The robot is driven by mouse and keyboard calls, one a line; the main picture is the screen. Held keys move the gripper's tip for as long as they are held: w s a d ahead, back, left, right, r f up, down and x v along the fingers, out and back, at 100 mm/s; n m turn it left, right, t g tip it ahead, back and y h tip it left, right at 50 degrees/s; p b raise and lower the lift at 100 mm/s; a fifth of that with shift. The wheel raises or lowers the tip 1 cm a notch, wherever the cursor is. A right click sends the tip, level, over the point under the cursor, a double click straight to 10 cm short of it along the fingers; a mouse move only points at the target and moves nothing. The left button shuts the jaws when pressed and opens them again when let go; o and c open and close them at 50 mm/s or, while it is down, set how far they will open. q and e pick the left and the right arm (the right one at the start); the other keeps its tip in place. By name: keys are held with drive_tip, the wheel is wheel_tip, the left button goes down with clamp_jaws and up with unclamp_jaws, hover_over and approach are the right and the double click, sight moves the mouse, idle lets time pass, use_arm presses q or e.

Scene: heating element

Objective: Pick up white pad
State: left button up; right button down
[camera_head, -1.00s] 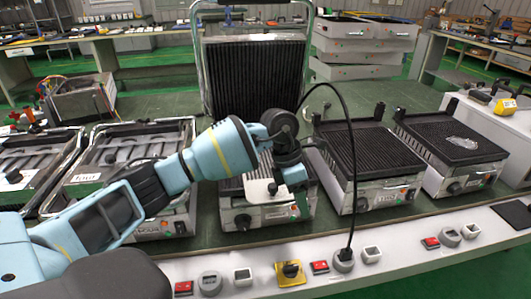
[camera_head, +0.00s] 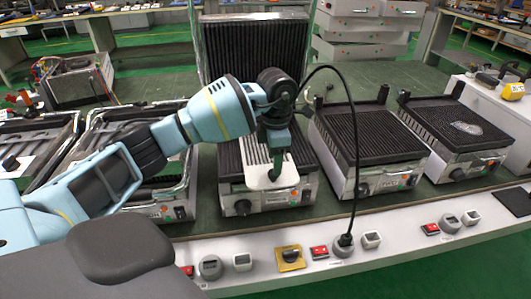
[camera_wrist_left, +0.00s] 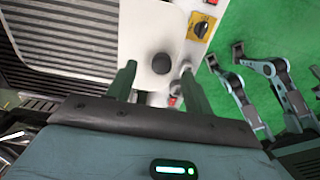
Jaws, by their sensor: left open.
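The white pad (camera_head: 258,179) lies at the front of the middle grill's ribbed plate, its slotted part reaching back over the ribs. Contact cannot be told. My right gripper is not in view.
The middle grill (camera_head: 305,188) has a raised ribbed lid (camera_head: 252,50) behind my arm. A black cable (camera_head: 355,150) arches to a socket on the white front ledge (camera_head: 405,250). Other grills stand on both sides. A yellow switch plate (camera_head: 290,258) is on the ledge.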

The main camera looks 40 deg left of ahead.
use_arm(q)
drive_tip(key=shift+s+f, duration=0.2)
drive_tip(key=shift+f, duration=2.1)
clamp_jaws()
